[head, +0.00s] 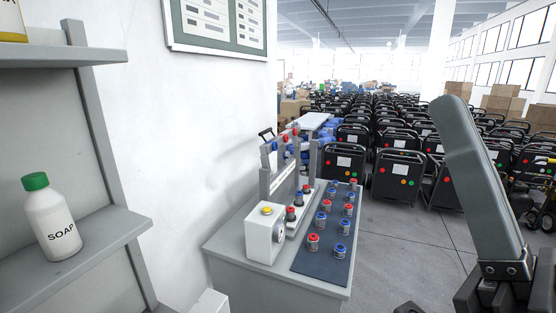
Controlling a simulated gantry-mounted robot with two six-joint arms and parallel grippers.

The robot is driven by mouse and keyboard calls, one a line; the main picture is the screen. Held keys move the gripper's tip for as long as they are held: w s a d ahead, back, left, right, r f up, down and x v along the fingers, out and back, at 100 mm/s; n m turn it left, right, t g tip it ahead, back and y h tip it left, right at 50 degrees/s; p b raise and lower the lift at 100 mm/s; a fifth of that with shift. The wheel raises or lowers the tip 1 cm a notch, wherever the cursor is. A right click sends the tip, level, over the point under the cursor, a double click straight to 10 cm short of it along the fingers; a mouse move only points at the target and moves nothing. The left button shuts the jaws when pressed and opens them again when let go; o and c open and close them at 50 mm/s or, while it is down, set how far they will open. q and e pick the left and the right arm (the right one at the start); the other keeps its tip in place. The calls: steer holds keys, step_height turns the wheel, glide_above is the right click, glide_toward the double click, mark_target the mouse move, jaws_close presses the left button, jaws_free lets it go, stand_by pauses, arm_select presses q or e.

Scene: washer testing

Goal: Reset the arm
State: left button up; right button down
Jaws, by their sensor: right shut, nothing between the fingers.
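My right gripper (456,120) stands large and close at the right of the head view, its grey finger pointing up and tilted to the left. It is shut and holds nothing. Its dark base is at the bottom right corner, cut off by the frame edge. It is in front of the floor and the rows of machines and appears clear of the workbench (240,275). My left gripper is not in view.
The bench carries a white box with a yellow button (262,236) and a dark mat (315,265) with several red- and blue-topped parts. A soap bottle (50,220) stands on a grey shelf (100,243) at left. Black machines (397,178) fill the floor behind.

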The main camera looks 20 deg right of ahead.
step_height(320, 180, up, 36)
steer(key=w+n+g+h+p, duration=0.1)
steer(key=w+n+p, duration=0.1)
steer(key=p, duration=3.6)
steer(key=shift+w+d, duration=0.2)
steer(key=shift+w, duration=0.05)
